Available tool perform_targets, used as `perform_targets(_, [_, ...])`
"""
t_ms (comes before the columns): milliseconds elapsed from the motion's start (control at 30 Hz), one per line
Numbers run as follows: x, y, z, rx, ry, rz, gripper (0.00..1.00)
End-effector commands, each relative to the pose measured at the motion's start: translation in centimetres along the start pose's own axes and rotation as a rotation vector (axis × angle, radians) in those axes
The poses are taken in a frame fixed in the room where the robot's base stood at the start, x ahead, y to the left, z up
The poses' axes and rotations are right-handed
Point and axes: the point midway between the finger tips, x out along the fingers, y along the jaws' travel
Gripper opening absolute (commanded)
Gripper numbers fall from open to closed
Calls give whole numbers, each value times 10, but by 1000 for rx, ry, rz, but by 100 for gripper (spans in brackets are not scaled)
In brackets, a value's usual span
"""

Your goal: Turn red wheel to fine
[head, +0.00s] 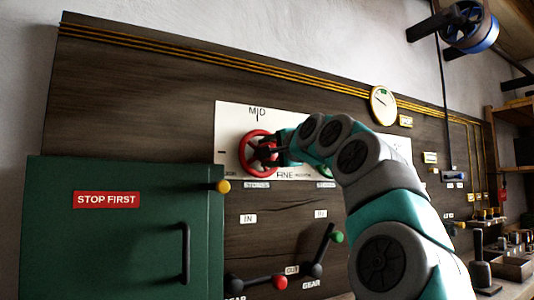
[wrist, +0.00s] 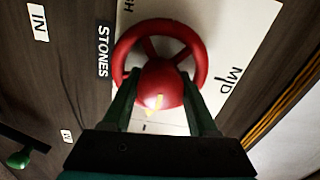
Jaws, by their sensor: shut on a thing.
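The red wheel (head: 247,168) is mounted on a white plate (head: 229,119) on the dark wood panel. The plate reads MID above the wheel and FINE below it to the right; lettering at lower left is too small to read. My gripper (head: 274,152) reaches the wheel from the right. In the wrist view the wheel (wrist: 199,62) shows its rim and spokes, and my gripper (wrist: 160,103) is shut on its round red hub, one finger on each side.
A green cabinet (head: 130,240) marked STOP FIRST stands at left, with a yellow knob (head: 222,186) near its top corner. Below the wheel are levers with a red knob (head: 279,282) and a green knob (head: 337,237). A gauge (head: 383,105) hangs upper right.

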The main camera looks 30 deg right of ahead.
Motion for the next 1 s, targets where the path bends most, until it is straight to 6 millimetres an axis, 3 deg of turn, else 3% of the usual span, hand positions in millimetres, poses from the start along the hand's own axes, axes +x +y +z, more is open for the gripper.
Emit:
perform_targets(67, [0,0,-1,1,1,-2,4])
perform_targets(100, [0,0,-1,1,1,-2,62])
perform_targets(333, [0,0,0,0,0,-1,88])
perform_targets(733, [-4,0,0,0,0,-1,89])
perform_targets(1000, [-29,2,0,-1,0,0,89])
